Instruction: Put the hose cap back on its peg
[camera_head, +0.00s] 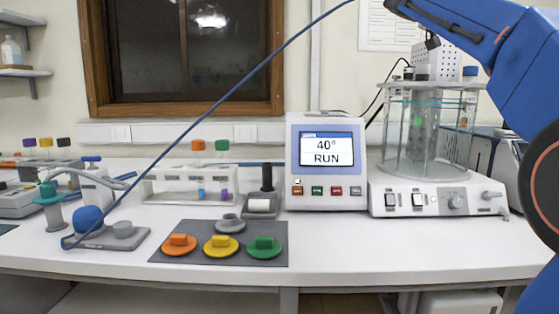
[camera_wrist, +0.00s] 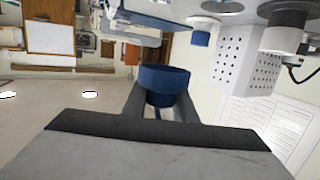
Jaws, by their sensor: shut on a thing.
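My gripper (camera_wrist: 163,105) is shut on a blue round cap (camera_wrist: 163,78), seen between its two dark fingers in the wrist view. In the head view my blue arm reaches up at the upper right; its fingers and the held cap cannot be made out there. A grey plate (camera_head: 140,240) at the left of the bench carries a blue ball-shaped part (camera_head: 88,218) and a short grey round stub (camera_head: 123,230). A thin blue hose (camera_head: 215,108) rises from this plate's left end out of the top of the picture. I cannot tell which stub is the cap's peg.
A dark mat (camera_head: 170,257) holds orange, yellow and green discs and a grey knobbed part (camera_head: 229,224). A display unit (camera_head: 326,160) stands mid-bench. Right of it is a glass bath (camera_head: 425,140) with a perforated panel (camera_wrist: 245,65) behind.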

